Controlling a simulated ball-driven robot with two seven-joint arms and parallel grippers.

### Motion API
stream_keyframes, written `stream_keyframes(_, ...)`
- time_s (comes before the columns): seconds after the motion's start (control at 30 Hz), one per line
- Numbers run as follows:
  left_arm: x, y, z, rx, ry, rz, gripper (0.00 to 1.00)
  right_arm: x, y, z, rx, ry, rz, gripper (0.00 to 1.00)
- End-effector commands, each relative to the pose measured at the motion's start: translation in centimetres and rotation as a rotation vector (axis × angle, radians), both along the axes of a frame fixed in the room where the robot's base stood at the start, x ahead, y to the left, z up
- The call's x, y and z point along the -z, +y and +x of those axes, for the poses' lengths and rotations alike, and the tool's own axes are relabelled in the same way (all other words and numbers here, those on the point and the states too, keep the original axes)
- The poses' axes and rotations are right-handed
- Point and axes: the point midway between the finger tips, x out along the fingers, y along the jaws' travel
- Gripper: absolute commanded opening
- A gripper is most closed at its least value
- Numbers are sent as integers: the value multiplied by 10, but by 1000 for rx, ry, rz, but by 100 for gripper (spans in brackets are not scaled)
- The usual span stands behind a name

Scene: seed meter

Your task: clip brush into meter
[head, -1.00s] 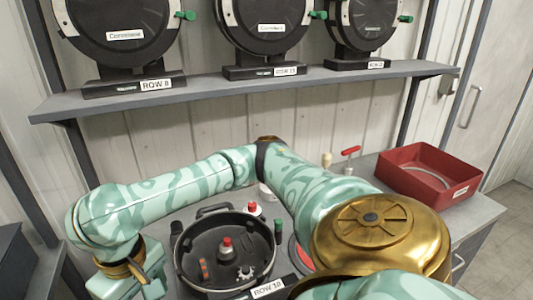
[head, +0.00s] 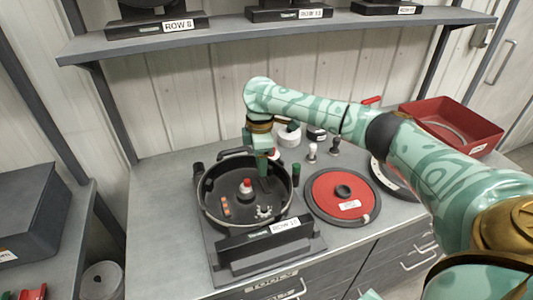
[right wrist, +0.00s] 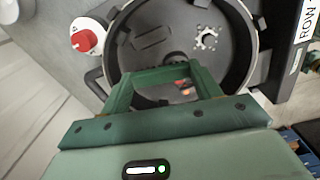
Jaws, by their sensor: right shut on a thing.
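The seed meter (head: 206,213) is an open round black housing on a stand labelled ROW on the bench. Inside are a red-capped hub (head: 246,187), a small gear (head: 264,212) and an orange-brown piece (head: 225,207). The hub is partly covered by my gripper in the right wrist view. My right gripper (head: 265,170) points down over the back right of the housing. It is shut on a small dark thing, seemingly the brush (head: 268,185), mostly hidden by the fingers; I cannot tell whether it touches the housing. My left gripper is not in view.
A red round lid (head: 325,193) lies right of the meter. A white pot with a red knob (right wrist: 85,40) and small upright tools (head: 311,152) stand behind. A red bin (head: 470,130) is at the back right. A shelf (head: 250,32) runs above. The bench left of the meter is clear.

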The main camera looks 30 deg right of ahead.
Motion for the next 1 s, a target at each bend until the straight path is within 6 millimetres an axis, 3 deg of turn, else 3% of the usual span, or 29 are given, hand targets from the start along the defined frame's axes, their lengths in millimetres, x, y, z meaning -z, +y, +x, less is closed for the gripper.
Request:
stream_keyframes(0.13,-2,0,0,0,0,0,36,9,-16,7,-124,12,-5,41)
stream_keyframes(0.37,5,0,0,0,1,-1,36,17,-21,9,-166,15,-9,41)
stream_keyframes(0.9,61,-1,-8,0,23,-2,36,58,-21,9,-166,15,-10,41)
stream_keyframes(1.0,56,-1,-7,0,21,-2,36,63,-21,9,-165,16,-9,41)
